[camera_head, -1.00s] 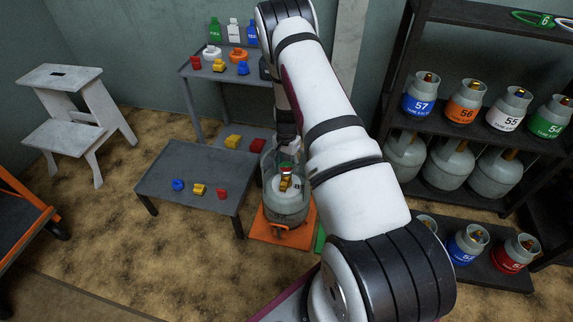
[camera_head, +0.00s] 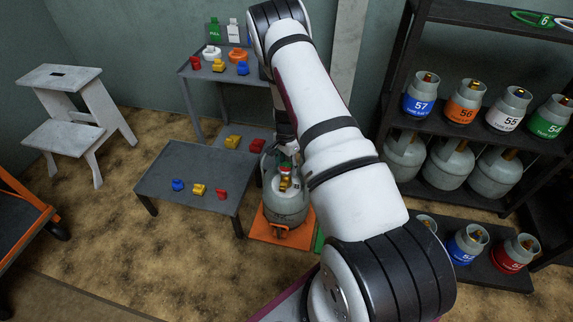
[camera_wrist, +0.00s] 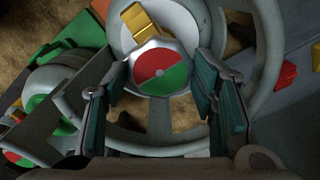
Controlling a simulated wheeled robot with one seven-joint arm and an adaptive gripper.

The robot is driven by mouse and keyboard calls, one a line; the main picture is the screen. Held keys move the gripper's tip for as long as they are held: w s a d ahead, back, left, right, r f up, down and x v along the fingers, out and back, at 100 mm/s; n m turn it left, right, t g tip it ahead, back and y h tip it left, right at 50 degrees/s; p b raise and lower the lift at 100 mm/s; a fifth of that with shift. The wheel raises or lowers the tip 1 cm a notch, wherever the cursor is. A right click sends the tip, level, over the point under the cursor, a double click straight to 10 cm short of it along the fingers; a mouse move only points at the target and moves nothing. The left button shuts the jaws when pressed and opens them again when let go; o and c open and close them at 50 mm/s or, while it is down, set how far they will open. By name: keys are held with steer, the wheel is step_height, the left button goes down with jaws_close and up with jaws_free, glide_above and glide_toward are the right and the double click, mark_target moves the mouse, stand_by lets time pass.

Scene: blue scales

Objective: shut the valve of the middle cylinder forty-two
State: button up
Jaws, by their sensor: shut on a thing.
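A grey gas cylinder (camera_head: 286,212) stands upright on an orange mat (camera_head: 258,228), with a brass valve outlet (camera_head: 285,184) under its collar. In the wrist view its round valve knob (camera_wrist: 160,62) has a red and green top, red at upper left and green at lower right. The brass outlet (camera_wrist: 146,28) points away above it. My gripper (camera_wrist: 162,82) is shut on the knob, one finger on each side, inside the ring collar (camera_wrist: 264,55). In the head view my gripper (camera_head: 285,155) is partly hidden by my arm. I cannot read the cylinder's number.
Another cylinder with a red and green knob (camera_wrist: 35,90) stands at left in the wrist view, near a green mat. A low grey table (camera_head: 190,170) with coloured caps stands left of the cylinder. A dark rack (camera_head: 400,110) of cylinders stands at right.

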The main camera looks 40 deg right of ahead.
mark_target(286, 167)
steer(key=o, duration=1.1)
steer(key=shift+o, duration=0.2)
steer(key=shift+r, duration=0.1)
step_height(286, 167, up, 12)
